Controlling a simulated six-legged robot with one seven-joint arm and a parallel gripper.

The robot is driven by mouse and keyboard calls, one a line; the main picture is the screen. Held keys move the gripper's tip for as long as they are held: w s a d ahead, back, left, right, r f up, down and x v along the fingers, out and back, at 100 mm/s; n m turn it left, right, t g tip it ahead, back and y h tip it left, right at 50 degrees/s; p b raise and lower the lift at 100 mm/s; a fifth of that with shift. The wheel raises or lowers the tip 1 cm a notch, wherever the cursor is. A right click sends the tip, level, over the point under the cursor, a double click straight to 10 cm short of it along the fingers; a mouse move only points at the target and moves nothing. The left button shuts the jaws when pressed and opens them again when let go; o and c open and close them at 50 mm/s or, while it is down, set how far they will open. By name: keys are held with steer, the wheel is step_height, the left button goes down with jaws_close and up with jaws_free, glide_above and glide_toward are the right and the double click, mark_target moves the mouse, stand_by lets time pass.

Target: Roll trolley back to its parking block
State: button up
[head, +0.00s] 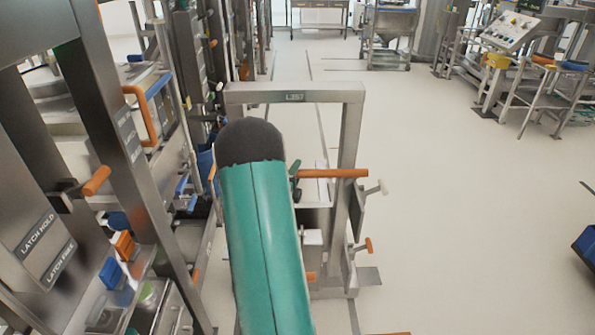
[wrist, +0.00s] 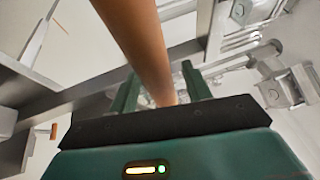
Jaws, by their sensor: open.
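A grey metal frame marked L257 (head: 352,130), which looks like the trolley, stands upright on the pale floor ahead of me in the head view. An orange bar handle (head: 335,173) sticks out to the right beside my teal arm. In the wrist view an orange bar (wrist: 138,35), probably the same handle, runs down between the two dark green fingers of my gripper (wrist: 160,88). The fingers are apart, on either side of the bar; whether they touch it I cannot tell. I cannot make out a parking block.
A metal rack with latch labels (head: 125,135) stands close on the left, with an orange knob (head: 97,181) sticking out. Several carts and a control console (head: 512,32) stand at the back. A blue bin (head: 588,245) is at the right edge. The floor right of the frame is clear.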

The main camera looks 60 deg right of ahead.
steer(key=shift+d+r, duration=0.15)
steer(key=shift+d, duration=0.65)
jaws_close()
steer(key=shift+a, duration=0.1)
